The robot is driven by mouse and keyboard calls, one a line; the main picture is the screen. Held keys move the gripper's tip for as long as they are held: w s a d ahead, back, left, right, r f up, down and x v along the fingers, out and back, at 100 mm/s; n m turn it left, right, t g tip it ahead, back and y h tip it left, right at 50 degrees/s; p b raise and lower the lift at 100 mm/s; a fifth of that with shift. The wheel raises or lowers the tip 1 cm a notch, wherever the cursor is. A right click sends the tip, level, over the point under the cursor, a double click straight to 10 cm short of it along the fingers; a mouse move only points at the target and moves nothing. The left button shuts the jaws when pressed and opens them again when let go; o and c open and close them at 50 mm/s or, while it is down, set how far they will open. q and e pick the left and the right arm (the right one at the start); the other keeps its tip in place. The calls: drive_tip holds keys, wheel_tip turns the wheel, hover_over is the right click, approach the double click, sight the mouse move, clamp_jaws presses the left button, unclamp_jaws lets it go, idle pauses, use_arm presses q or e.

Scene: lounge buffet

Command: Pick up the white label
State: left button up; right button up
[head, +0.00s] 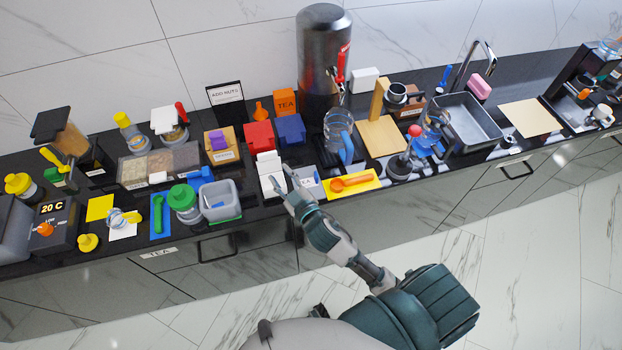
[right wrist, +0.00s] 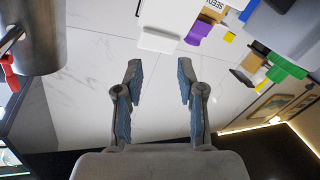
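A white label-like piece (head: 269,163) stands upright on the black counter, with another white piece (head: 273,186) just in front of it. I cannot tell whether they are one object. My right gripper (head: 288,178) is at their right side, near the counter's front edge. In the right wrist view my right gripper (right wrist: 158,80) is open with nothing between its fingers. A white block-like piece (right wrist: 160,35) shows beyond the fingertips there, apart from them. My left gripper is not in view.
Close by stand a red box (head: 259,135), a blue box (head: 290,129), a grey tub (head: 220,203) and a glass pitcher (head: 339,126). An orange spoon (head: 351,182) lies on a yellow mat (head: 366,190). A tall dark dispenser (head: 322,60) stands behind. The floor in front is clear.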

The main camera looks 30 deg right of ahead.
drive_tip(key=w+a+r+n+t+y, duration=0.25)
drive_tip(key=a+r+n+y, duration=0.4)
drive_tip(key=r, duration=0.35)
drive_tip(key=s+a+r+n+g+y, duration=0.3)
drive_tip(key=a+r+n+g+y, duration=0.4)
drive_tip(key=n+y, duration=0.6)
drive_tip(key=n+g+h, duration=0.9)
drive_tip(key=g+h, duration=0.4)
drive_tip(key=h, duration=0.7)
hover_over(316, 173)
wheel_tip(316, 173, down, 10)
drive_tip(key=shift+m+h, duration=0.25)
drive_tip(key=shift+h, duration=0.1)
drive_tip(key=f, duration=1.2)
drive_tip(key=shift+s+f+b, duration=0.25)
drive_tip(key=shift+s+b, duration=0.05)
drive_tip(key=shift+s, duration=0.05)
drive_tip(key=f, duration=0.4)
drive_tip(key=shift+w+f, duration=0.2)
drive_tip(key=shift+f, duration=0.2)
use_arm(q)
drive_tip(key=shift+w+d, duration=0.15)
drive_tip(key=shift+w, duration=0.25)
use_arm(e)
clamp_jaws()
